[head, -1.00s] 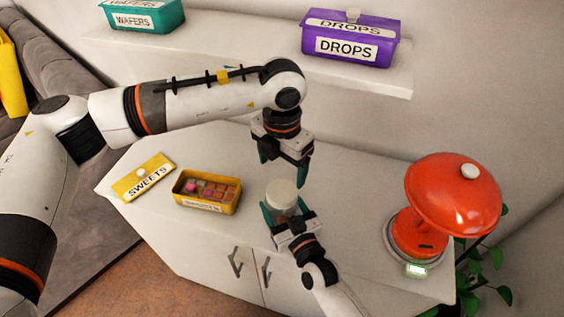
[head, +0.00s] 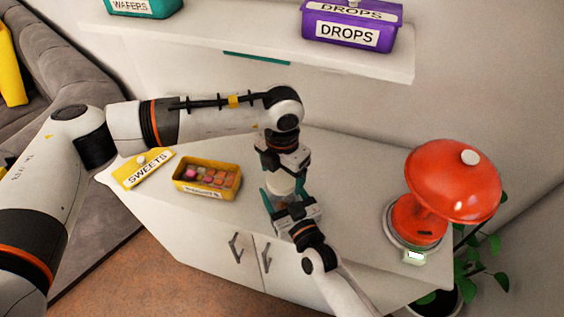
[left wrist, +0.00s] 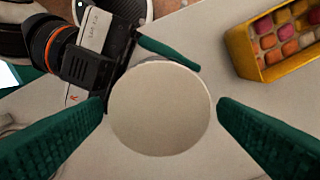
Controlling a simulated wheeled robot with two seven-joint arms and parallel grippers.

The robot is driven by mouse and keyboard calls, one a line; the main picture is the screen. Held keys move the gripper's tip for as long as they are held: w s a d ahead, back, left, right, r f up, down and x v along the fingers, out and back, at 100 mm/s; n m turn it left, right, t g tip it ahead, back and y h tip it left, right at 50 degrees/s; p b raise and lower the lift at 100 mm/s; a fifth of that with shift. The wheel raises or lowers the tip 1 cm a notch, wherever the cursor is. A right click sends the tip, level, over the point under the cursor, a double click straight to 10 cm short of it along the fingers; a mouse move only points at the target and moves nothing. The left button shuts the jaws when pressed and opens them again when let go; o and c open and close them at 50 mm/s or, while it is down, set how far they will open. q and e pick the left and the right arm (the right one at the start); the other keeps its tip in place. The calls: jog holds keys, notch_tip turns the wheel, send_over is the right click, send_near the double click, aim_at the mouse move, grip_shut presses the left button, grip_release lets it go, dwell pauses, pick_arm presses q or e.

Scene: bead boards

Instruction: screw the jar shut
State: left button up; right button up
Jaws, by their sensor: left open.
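The jar (head: 283,199) stands on the white cabinet top with a pale round lid (head: 282,185) on it. The lid (left wrist: 159,108) fills the middle of the left wrist view, and how tightly it sits cannot be told. My left gripper (head: 283,174) points down just over the jar, open, with a green finger on each side of the lid and gaps between. My right gripper (head: 287,200) reaches in from the front and is shut on the jar's body below the lid. Most of the jar body is hidden by the grippers.
An open yellow sweets box (head: 236,183) and its lid marked SWEETS (head: 130,178) lie to the left. A red scale-like device (head: 455,180) stands to the right. A shelf (head: 405,72) above holds a purple DROPS box (head: 345,40) and a teal WAFERS box (head: 160,8).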

pick_arm(q)
jog(key=shift+f, duration=0.15)
jog(key=shift+c, duration=0.3)
jog(key=c, duration=0.9)
jog(key=m, duration=0.4)
jog(key=shift+m, duration=0.4)
jog(key=shift+c, duration=0.2)
jog(key=m, duration=0.3)
jog(key=shift+m, duration=0.3)
jog(key=o, duration=1.2)
jog(key=shift+c, duration=0.2)
notch_tip(320, 180, up, 12)
